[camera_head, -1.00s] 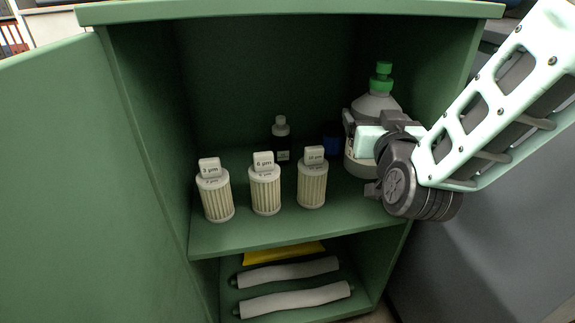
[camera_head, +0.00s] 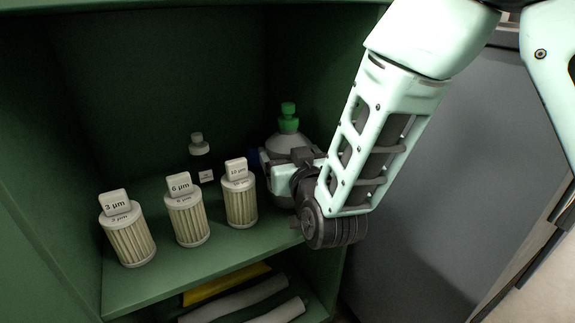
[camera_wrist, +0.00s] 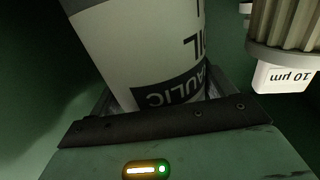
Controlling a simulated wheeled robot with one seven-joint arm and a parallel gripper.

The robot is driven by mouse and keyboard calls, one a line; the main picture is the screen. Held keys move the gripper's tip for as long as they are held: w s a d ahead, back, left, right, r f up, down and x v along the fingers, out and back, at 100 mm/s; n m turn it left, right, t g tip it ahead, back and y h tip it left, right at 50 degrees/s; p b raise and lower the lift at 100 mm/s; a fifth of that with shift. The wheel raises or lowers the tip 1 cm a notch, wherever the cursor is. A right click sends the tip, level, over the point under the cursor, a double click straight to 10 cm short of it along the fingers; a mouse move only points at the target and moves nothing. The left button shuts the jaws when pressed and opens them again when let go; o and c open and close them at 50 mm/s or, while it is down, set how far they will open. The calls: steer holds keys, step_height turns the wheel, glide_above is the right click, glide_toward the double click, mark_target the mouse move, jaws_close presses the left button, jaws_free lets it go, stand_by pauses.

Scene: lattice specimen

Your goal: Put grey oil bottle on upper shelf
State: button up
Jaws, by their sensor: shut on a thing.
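The grey oil bottle (camera_head: 287,142) with a green cap stands upright on the upper shelf (camera_head: 270,238) of the green cabinet, at its right side. My gripper (camera_head: 290,172) is shut on the bottle's body from the front right and hides part of it. In the wrist view the bottle (camera_wrist: 150,45) fills the upper middle, with a dark label band partly reading "HYDRAULIC OIL". The gripper's edge (camera_wrist: 165,122) crosses below it. Whether the bottle's base touches the shelf is hidden.
Filters marked 3 µm (camera_head: 129,235), 6 µm (camera_head: 187,215) and 10 µm (camera_head: 240,200) stand left of the bottle. The 10 µm filter is close beside it.

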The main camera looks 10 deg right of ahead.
steer(key=shift+f, duration=0.6)
steer(key=shift+f+b, duration=0.2)
steer(key=shift+b, duration=0.1)
steer(key=o, duration=1.6)
